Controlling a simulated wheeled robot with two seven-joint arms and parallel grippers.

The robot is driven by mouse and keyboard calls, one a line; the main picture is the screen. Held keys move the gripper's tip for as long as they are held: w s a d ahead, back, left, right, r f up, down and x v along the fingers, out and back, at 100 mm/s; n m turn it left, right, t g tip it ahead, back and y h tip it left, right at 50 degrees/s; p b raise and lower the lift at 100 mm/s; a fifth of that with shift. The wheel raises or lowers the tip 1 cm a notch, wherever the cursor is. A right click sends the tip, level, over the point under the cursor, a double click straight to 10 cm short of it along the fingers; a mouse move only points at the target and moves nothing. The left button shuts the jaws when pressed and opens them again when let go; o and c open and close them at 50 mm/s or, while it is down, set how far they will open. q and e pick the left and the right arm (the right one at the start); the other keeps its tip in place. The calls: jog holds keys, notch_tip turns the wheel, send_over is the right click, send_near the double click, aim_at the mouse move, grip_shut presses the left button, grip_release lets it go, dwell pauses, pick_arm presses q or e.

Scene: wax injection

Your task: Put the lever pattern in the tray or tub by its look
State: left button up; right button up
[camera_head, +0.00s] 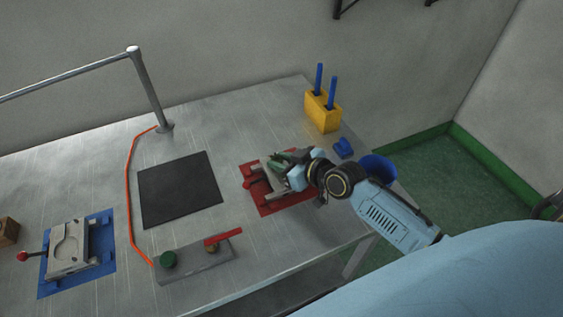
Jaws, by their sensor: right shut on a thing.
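My right gripper (288,167) reaches in from the right over a grey metal fixture (257,171) on a red mat (269,207). It is shut on a small green piece (276,163), which looks like the lever pattern. The piece is at the fixture; I cannot tell whether it still touches it. The gripper hides part of both, so the pattern's surface and shape are unclear. A blue round tub (379,166) stands at the table's right edge, partly behind my right arm. My left gripper is not in view.
A second fixture (70,247) with a red-knobbed lever sits on a blue mat at left. A black mat (180,188), orange cable (129,204), grey plate with green knob and red bar (196,262), yellow holder with blue rods (322,112) and small blue object (343,148) occupy the table.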

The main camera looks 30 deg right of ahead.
jog(key=shift+f, duration=0.2)
jog(key=shift+f, duration=0.15)
jog(key=o, duration=0.9)
jog(key=shift+o, duration=0.2)
